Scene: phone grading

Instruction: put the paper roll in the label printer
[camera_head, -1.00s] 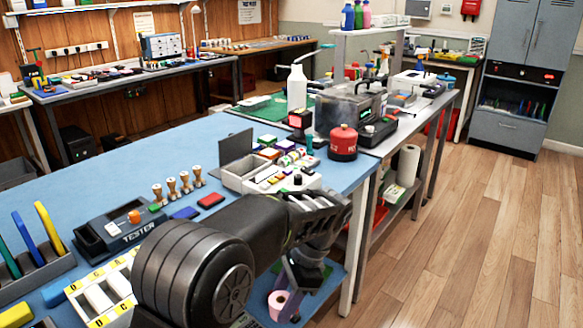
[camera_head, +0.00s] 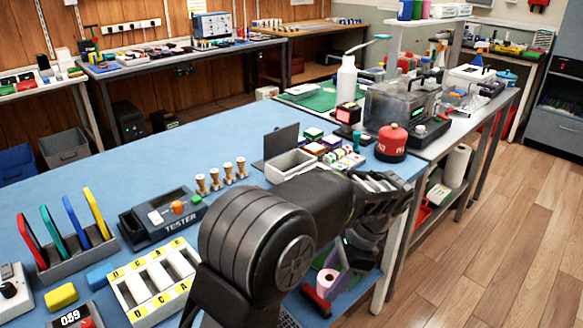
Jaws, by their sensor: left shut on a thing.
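My left arm reaches across the front of the blue bench, and its dark left gripper (camera_head: 345,264) points down near the bench's right end. It is shut on the paper roll (camera_head: 325,281), a small pink roll with a pale core. The fingers partly hide the roll. No label printer can be named for certain. A light grey open box (camera_head: 288,167) with an upright dark panel stands beyond the arm, but I cannot tell whether it is the printer. My right gripper is not in view.
The blue bench (camera_head: 120,190) holds a tester (camera_head: 172,216), a white sorting tray with yellow labels (camera_head: 135,300), a rack of coloured plates (camera_head: 80,255) and several wooden stamps (camera_head: 215,182). A red canister (camera_head: 391,145) stands at the right. The bench's middle left is clear.

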